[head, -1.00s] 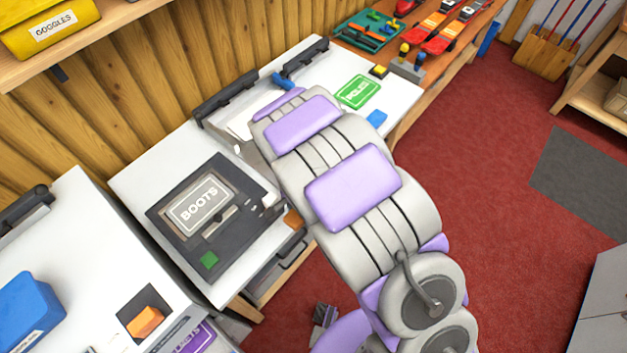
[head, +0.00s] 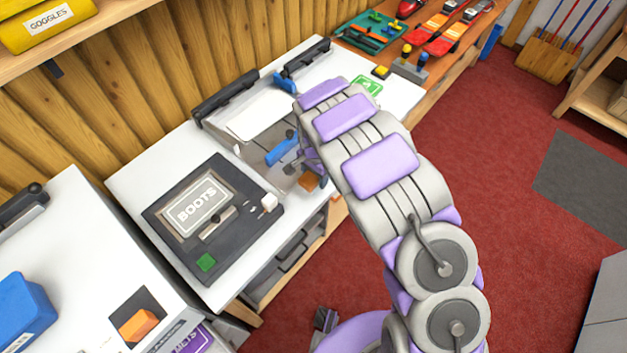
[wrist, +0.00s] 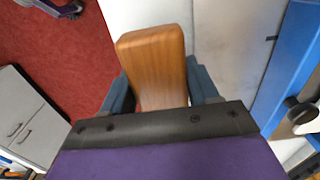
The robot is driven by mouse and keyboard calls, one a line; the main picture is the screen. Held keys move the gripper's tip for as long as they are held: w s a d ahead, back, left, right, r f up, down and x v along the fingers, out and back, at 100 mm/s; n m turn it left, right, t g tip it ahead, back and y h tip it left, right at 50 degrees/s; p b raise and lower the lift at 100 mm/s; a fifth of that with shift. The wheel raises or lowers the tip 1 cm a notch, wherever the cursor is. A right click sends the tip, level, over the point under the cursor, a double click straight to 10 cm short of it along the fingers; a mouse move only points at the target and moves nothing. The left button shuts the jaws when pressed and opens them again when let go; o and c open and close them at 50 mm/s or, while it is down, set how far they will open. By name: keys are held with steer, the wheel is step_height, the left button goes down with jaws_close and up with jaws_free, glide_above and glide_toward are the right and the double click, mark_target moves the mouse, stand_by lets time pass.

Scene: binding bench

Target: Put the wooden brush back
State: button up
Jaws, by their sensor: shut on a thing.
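The wooden brush (wrist: 155,60) shows in the wrist view as a smooth brown wooden block between my gripper's blue fingers (wrist: 160,92). Only its wooden side shows; I cannot see any bristles. In the head view my gripper (head: 297,163) is shut on the brush, whose small orange-brown end (head: 308,183) shows below the fingers. They are over the front right part of the bench, right of the dark BOOTS machine (head: 200,215). My arm hides part of the bench behind the gripper.
A clear-and-white device with a black bar (head: 240,82) and a white sheet (head: 272,113) lies behind the gripper. A green card (head: 368,85) is partly hidden by my arm. Left are a blue box (head: 25,312) and an orange block (head: 138,324).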

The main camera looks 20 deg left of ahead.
steer(key=f, duration=0.1)
steer(key=d+f, duration=0.1)
steer(key=shift+d+f+b, duration=0.1)
steer(key=shift+f+b, duration=0.2)
steer(key=shift+f, duration=0.05)
steer(key=shift+a, duration=0.45)
steer(key=o, duration=0.7)
steer(key=shift+a+f, duration=0.1)
steer(key=shift+a, duration=0.1)
steer(key=shift+o, duration=0.2)
steer(key=shift+d+r, duration=0.2)
steer(key=shift+d, duration=0.25)
step_height(320, 180, up, 12)
steer(key=shift+a+f+p, duration=0.1)
steer(key=shift+a+p, duration=0.05)
steer(key=shift+p, duration=1.1)
